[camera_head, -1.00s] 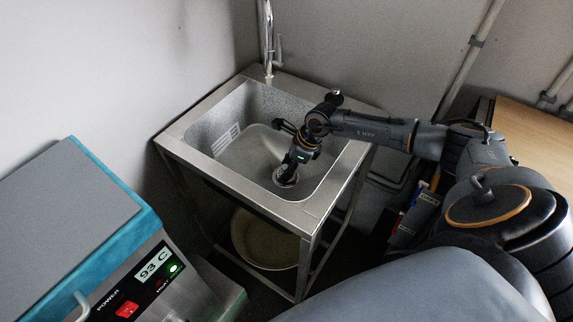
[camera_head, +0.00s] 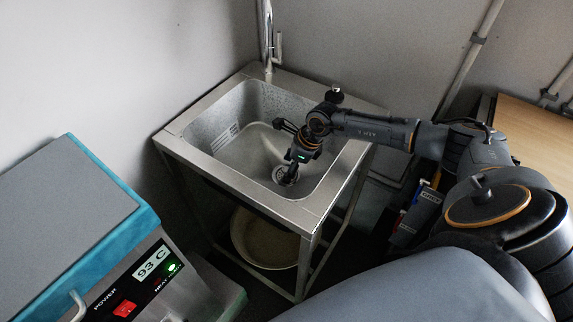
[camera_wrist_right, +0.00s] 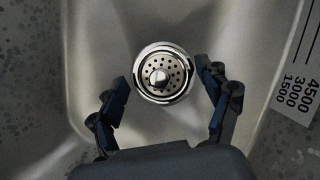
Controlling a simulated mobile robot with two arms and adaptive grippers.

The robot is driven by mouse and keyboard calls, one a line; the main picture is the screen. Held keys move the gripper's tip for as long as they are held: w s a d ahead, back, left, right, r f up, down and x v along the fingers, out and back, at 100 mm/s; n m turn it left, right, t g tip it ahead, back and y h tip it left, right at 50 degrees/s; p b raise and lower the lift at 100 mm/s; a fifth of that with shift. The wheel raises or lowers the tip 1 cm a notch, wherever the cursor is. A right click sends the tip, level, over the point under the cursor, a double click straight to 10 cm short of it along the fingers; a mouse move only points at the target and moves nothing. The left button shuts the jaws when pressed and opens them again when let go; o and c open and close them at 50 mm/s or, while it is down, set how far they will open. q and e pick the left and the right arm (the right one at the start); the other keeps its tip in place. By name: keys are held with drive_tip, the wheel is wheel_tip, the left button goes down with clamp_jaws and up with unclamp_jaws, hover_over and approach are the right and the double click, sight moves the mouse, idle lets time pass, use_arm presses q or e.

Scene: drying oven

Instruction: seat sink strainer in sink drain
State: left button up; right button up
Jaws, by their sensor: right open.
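The sink strainer (camera_wrist_right: 162,72) is a round, shiny metal disc with small holes and a central knob. In the right wrist view it sits within the bright ring of the drain (camera_wrist_right: 140,88) on the basin floor. The view from above does not show for certain whether it is fully down. My right gripper (camera_wrist_right: 164,77) is open, with one finger on each side of the strainer and apart from its knob. In the head view the right gripper (camera_head: 289,178) points down into the sink (camera_head: 236,145), just over the drain. My left gripper is not in view.
A tall faucet (camera_head: 268,40) stands at the sink's back edge. Steep basin walls surround my right gripper. A teal-edged oven (camera_head: 150,280) is at the lower left, and a basin (camera_head: 262,240) lies under the sink. A wooden surface (camera_head: 540,140) is at the right.

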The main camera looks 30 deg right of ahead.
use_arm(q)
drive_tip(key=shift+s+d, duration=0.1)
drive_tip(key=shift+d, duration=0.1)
use_arm(e)
drive_tip(key=v, duration=0.7)
drive_tip(key=shift+r, duration=0.25)
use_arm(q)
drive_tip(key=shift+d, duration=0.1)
